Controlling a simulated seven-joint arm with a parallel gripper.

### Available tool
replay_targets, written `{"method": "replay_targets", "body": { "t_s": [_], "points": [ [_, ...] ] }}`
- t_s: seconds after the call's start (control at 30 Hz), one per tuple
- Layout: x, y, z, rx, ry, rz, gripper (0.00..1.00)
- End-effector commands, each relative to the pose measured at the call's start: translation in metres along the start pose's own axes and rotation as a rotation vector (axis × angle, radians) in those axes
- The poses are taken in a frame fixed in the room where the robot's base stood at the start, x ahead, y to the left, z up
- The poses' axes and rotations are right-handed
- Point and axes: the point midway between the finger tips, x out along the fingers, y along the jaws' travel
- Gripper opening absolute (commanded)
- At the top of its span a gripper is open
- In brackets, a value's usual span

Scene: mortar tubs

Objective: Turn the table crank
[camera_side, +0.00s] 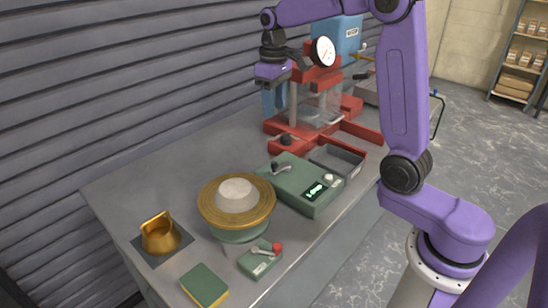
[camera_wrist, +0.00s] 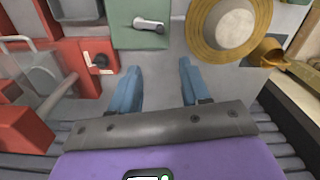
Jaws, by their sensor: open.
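A small green box (camera_side: 260,260) near the table's front edge carries a metal crank arm with a red knob (camera_side: 277,248). Beside it stands the round brass table (camera_side: 262,212) on a pale green base, with a grey-white cone (camera_side: 237,195) on top. The brass table also shows at the upper right of the wrist view (camera_wrist: 200,40). My gripper (camera_side: 274,98) is high over the back of the bench, away from the crank. In the wrist view its blue fingers (camera_wrist: 158,72) are apart with nothing between them. The red knob is not in the wrist view.
A green console (camera_side: 300,198) with a lever and display stands right of the brass table. Red press frames (camera_side: 300,130) and a grey tray (camera_side: 338,160) are behind. A brass mould (camera_side: 160,238) and green-yellow sponge (camera_side: 204,286) lie at left and front. The back left bench is clear.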

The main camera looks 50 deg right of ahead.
Motion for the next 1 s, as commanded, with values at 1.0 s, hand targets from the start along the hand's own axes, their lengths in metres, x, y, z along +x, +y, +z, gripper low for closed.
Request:
{"method": "replay_targets", "body": {
  "t_s": [1.0],
  "points": [
    [0.091, 0.000, 0.001, -0.480, -0.006, -0.003, 0.46]
  ]
}}
